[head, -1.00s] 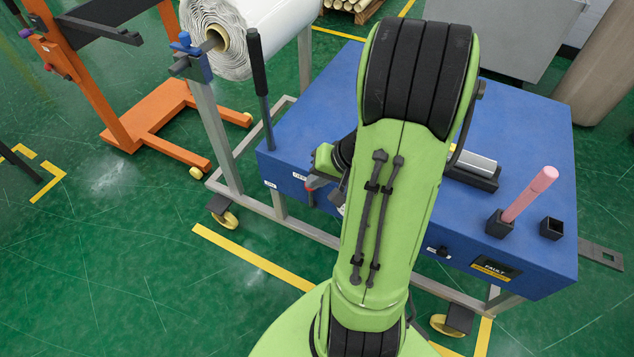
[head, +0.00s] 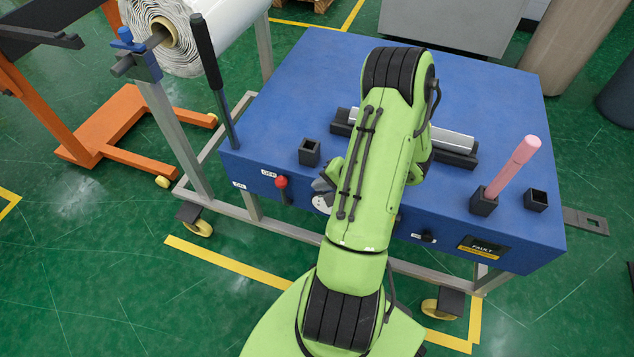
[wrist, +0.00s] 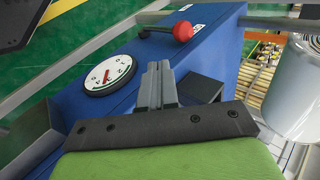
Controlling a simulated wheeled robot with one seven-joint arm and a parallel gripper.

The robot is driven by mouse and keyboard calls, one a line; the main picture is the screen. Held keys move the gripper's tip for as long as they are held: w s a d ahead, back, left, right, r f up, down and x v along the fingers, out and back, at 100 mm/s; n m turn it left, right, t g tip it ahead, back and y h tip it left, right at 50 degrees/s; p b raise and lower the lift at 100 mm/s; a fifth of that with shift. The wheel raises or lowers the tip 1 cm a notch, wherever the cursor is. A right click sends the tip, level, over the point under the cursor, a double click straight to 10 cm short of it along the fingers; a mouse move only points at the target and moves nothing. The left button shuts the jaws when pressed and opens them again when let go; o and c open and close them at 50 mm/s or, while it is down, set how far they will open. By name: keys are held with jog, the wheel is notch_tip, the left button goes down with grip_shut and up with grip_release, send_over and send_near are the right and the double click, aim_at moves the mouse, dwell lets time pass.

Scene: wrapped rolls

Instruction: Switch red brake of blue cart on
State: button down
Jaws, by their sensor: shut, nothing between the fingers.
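The blue cart (head: 300,80) stands in front of me. Its brake lever with a red ball knob (head: 281,183) sticks out of the front face, near small white labels. In the wrist view the red knob (wrist: 183,31) sits on a short dark stem beyond my fingertips. My gripper (wrist: 158,68) is shut and empty, with a visible gap to the knob. In the head view my gripper (head: 322,185) is just right of the lever, partly hidden by my arm. A round white dial (wrist: 110,75) with a red needle is beside the fingers.
A tall black-handled lever (head: 207,60) stands at the cart's left edge beside a wrapped roll (head: 228,30). A square black socket (head: 309,151) is above the brake. A pink rod (head: 515,170) stands at the right. An orange frame (head: 115,125) is far left.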

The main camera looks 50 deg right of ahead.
jog(key=b, duration=0.2)
send_near(294, 182)
notch_tip(294, 182, down, 3)
jog(key=a, duration=0.3)
jog(key=w, duration=0.3)
jog(key=shift+w+a+f, duration=0.1)
jog(key=shift+w+a, duration=0.05)
jog(key=shift+w, duration=0.5)
